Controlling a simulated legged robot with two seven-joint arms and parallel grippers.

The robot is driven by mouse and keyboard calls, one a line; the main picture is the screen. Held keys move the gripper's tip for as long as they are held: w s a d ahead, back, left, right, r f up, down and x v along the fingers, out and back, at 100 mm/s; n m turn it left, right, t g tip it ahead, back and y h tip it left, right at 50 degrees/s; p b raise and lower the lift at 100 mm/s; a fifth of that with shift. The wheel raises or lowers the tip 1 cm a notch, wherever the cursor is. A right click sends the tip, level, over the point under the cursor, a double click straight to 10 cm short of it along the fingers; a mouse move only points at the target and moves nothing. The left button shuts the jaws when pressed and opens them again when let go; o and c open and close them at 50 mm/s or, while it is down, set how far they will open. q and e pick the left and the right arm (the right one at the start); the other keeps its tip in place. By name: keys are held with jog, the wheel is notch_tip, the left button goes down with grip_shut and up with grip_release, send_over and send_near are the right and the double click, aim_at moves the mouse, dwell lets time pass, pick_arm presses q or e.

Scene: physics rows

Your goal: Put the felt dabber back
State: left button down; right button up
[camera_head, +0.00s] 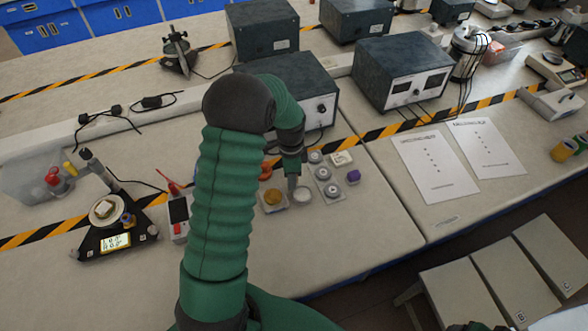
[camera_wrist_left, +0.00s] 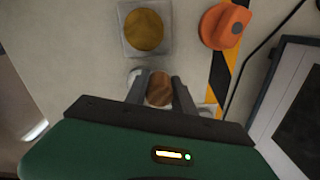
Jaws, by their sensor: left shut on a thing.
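My left gripper (camera_head: 293,184) reaches down low over the bench, beside a small white round dish (camera_head: 304,196). In the left wrist view its two fingers (camera_wrist_left: 160,92) are shut on a brown, wood-grained round piece, which I take to be the felt dabber (camera_wrist_left: 159,89). The dabber's lower part is hidden, so I cannot tell whether it touches anything below. A pale holder edge shows behind the fingers. A square dish with an amber disc (camera_head: 272,197) is close by on the left; it also shows in the wrist view (camera_wrist_left: 144,30). My right gripper is not in view.
An orange object (camera_wrist_left: 225,25) stands near the striped tape. A tray of grey round pieces (camera_head: 325,182) and a purple item (camera_head: 354,176) lie right of the gripper. A power supply (camera_head: 300,88) stands behind. The bench front (camera_head: 350,245) is clear.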

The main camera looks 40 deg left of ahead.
pick_arm(q)
jog(key=w+a, duration=0.2)
jog(key=w, duration=0.1)
jog(key=w+a, duration=0.1)
jog(key=shift+w+a+f, duration=0.3)
jog(key=shift+w+f, duration=0.05)
jog(key=shift+f, duration=0.05)
jog(key=f, duration=0.3)
jog(key=shift+d+p, duration=0.2)
jog(key=shift+p, duration=0.2)
jog(key=shift+f, duration=0.15)
jog(key=shift+a, duration=0.1)
jog(key=c, duration=1.1)
grip_release()
jog(key=shift+o, duration=0.2)
